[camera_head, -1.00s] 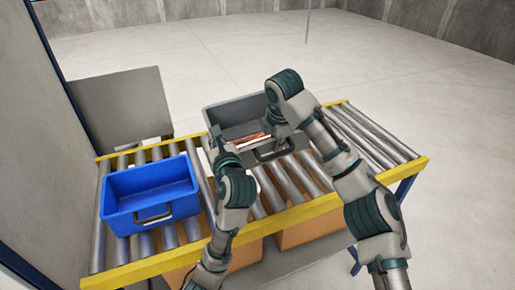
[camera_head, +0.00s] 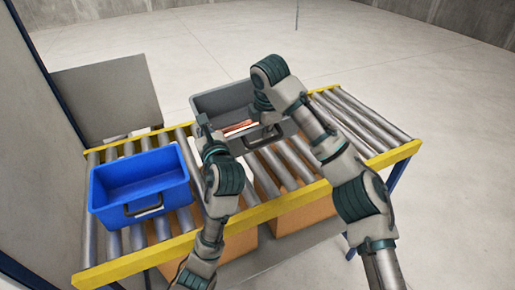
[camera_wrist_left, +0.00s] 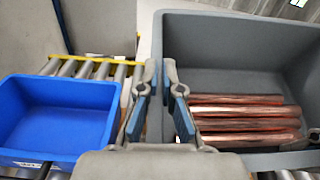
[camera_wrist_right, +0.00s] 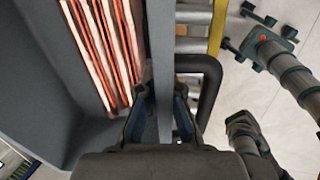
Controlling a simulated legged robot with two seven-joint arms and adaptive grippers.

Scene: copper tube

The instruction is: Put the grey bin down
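The grey bin (camera_head: 222,101) is at the far middle of the roller conveyor, with several copper tubes (camera_head: 238,126) inside. It looks level; whether its base touches the rollers is hidden. My left gripper (camera_head: 203,122) is at its left wall, and the left wrist view shows the fingers (camera_wrist_left: 161,75) closed on either side of that wall. My right gripper (camera_head: 262,105) is at the bin's right part, mostly hidden by its own arm. In the right wrist view its fingers (camera_wrist_right: 163,100) straddle a bin wall beside the dark handle (camera_wrist_right: 207,90). Copper tubes (camera_wrist_left: 240,120) lie in the bin.
A blue bin (camera_head: 140,185), empty, sits on the conveyor's left part. The conveyor has yellow rails (camera_head: 290,200) and bare rollers (camera_head: 365,125) to the right. Cardboard boxes (camera_head: 300,215) are below it. A grey panel (camera_head: 110,95) stands behind at the left.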

